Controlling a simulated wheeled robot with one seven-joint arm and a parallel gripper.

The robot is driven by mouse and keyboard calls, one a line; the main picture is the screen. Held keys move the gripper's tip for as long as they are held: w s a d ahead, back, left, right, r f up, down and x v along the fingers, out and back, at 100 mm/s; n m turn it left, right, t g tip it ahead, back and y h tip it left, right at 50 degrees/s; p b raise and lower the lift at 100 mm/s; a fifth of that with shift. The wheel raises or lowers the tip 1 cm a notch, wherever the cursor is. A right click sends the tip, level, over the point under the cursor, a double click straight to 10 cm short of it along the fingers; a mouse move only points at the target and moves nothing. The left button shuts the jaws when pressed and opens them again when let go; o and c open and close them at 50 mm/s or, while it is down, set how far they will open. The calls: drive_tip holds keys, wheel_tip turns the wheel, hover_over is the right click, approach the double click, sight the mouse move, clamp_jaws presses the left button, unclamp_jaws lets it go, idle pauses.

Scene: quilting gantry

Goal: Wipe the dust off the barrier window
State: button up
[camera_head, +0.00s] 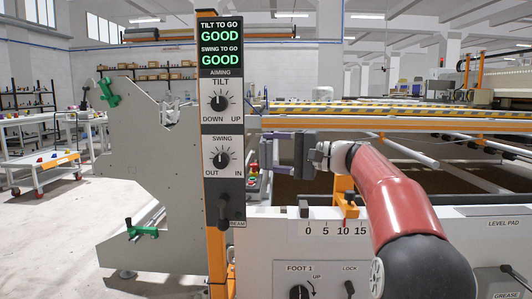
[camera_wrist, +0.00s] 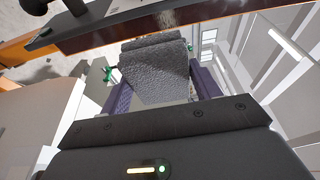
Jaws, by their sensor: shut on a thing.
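My gripper (camera_head: 268,152) reaches left toward the orange post (camera_head: 216,262), to the right of its control panel. In the wrist view its two purple fingers (camera_wrist: 162,84) are shut on a grey, rough-textured cloth or pad (camera_wrist: 156,68). The pad's far edge lies close to a long dark strip (camera_wrist: 110,29) on the post, which looks like the barrier window. A greyish, dusty-looking patch (camera_wrist: 165,18) shows on that strip. I cannot tell whether the pad touches it. In the head view the post's panel hides the strip, and the pad cannot be made out.
The panel display (camera_head: 220,45) reads GOOD for tilt and swing. A tilt knob (camera_head: 219,103), a swing knob (camera_head: 221,159) and a beam knob (camera_head: 224,207) stick out from the post. A white machine body (camera_head: 420,225) lies below my arm. A grey plate (camera_head: 150,170) stands left.

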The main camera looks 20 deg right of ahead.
drive_tip(key=shift+d, duration=0.1)
idle(0.5)
drive_tip(key=w+a+b, duration=0.1)
drive_tip(key=a, duration=0.5)
drive_tip(key=shift+w+a, duration=0.15)
drive_tip(key=shift+w, duration=0.1)
drive_tip(key=shift+w+a, duration=0.15)
drive_tip(key=shift+a, duration=0.35)
drive_tip(key=shift+w+a, duration=0.15)
drive_tip(key=shift+a, duration=0.35)
idle(0.7)
wheel_tip(320, 180, up, 4)
drive_tip(key=p, duration=0.3)
drive_tip(key=shift+d, duration=0.1)
drive_tip(key=f+b, duration=0.4)
drive_tip(key=shift+a+f, duration=0.1)
drive_tip(key=shift+a, duration=0.15)
